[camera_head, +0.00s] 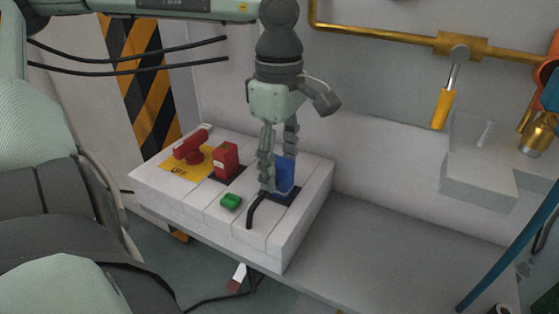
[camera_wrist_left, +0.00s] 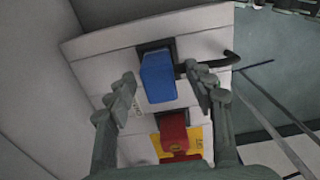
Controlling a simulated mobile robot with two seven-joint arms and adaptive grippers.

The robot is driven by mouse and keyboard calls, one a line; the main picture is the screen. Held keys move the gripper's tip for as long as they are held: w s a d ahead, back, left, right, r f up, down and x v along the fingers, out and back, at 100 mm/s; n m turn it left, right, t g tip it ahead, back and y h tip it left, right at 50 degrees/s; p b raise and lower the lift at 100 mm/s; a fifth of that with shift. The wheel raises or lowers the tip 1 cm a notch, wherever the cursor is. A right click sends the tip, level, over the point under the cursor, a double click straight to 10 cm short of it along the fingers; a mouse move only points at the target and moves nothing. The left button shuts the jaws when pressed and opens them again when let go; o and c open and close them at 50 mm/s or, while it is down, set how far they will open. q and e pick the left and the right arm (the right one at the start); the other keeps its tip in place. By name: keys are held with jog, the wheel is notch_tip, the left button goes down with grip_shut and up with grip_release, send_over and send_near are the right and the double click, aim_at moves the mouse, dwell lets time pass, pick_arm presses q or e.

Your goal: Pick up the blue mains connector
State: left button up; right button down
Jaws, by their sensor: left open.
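The blue mains connector (camera_head: 284,175) stands upright in a dark socket on top of a white panelled box (camera_head: 305,226). In the left wrist view the blue connector (camera_wrist_left: 157,76) sits between and a little beyond the fingertips. My left gripper (camera_head: 277,188) points down at the connector with its fingers open, and partly hides it in the head view. In the left wrist view the open fingers of my left gripper (camera_wrist_left: 163,92) flank the connector with gaps on both sides; contact is not visible. My right gripper is not in view.
Beside it on the box are a red connector (camera_head: 225,159), a red rotary handle (camera_head: 191,146) on a yellow plate, a green button (camera_head: 231,201) and a black lever (camera_head: 256,208). A yellow-handled valve lever (camera_head: 442,108) hangs at right. The grey bench (camera_head: 385,265) right of the box is clear.

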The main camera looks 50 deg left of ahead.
pick_arm(q)
grip_shut()
dwell(0.3)
jog(key=shift+r, duration=0.1)
